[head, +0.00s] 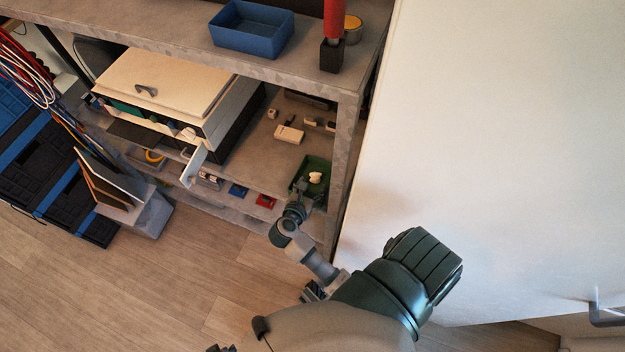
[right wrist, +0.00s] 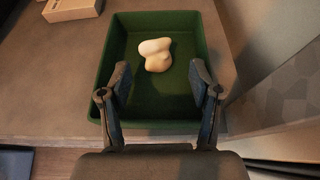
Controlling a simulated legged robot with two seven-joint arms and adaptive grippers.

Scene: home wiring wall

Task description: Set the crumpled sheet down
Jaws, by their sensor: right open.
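The crumpled sheet (right wrist: 156,54) is a small cream lump. It lies in a dark green tray (right wrist: 118,48) on the grey shelf, towards the far part of the tray floor. In the head view the sheet (head: 316,177) shows as a small pale spot in the green tray (head: 322,163). My right gripper (right wrist: 162,78) is open, with its two fingers apart over the near part of the tray. The sheet is beyond the fingertips and apart from both. In the head view my right gripper (head: 309,193) reaches the tray's near side. My left gripper does not show.
A grey post (head: 345,150) and a large white panel (head: 480,150) stand close to the right of the tray. A white box (head: 290,134) lies on the shelf behind it. A blue bin (head: 250,35) stands on the upper shelf.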

